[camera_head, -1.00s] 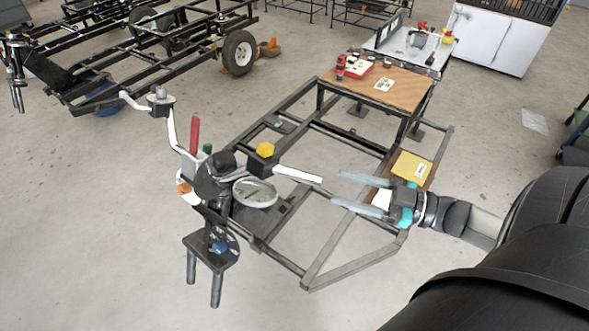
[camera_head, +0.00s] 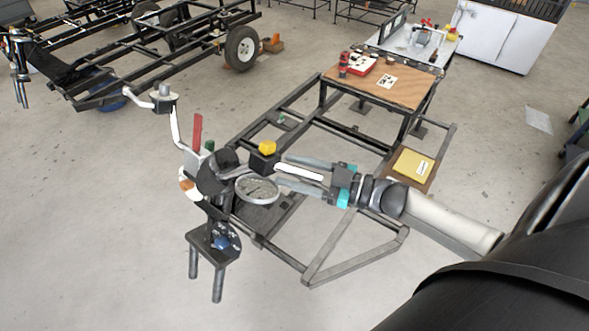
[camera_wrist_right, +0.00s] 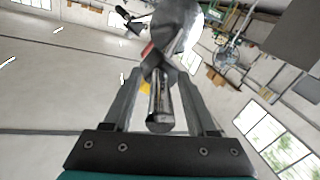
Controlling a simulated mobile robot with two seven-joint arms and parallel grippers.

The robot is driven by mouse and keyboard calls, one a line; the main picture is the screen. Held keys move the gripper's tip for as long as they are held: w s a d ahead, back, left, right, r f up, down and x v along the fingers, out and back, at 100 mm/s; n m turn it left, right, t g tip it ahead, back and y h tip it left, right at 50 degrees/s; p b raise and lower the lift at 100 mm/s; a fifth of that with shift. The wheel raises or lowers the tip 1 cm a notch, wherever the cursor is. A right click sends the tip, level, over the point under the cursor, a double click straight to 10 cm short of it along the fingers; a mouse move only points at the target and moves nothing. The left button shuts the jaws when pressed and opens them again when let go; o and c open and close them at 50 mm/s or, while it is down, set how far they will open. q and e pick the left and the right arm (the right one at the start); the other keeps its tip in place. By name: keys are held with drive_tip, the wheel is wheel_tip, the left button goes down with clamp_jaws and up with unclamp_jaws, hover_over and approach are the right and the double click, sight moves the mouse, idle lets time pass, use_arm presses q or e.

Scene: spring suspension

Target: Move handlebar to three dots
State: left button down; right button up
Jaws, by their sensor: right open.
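The handlebar has one white grip (camera_head: 298,172) pointing right and another white grip (camera_head: 174,126) rising at the left, on a dark upright assembly. My right gripper (camera_head: 282,170) is open, with one finger on each side of the right-hand grip and the grip's end toward the palm. In the right wrist view the round end of the grip (camera_wrist_right: 160,118) lies between the two fingers, with gaps visible at both sides. A round dial with a pale rim (camera_head: 257,189) sits just below the grip. I cannot make out three dots clearly. My left gripper is not in view.
A yellow block (camera_head: 267,147) sits on a black box beside the grip. The assembly stands by a low grey metal frame (camera_head: 350,265). A wooden table (camera_head: 410,93) with a red case is behind. Open floor lies at the left and front.

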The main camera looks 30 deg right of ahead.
clamp_jaws()
idle(0.4)
idle(1.0)
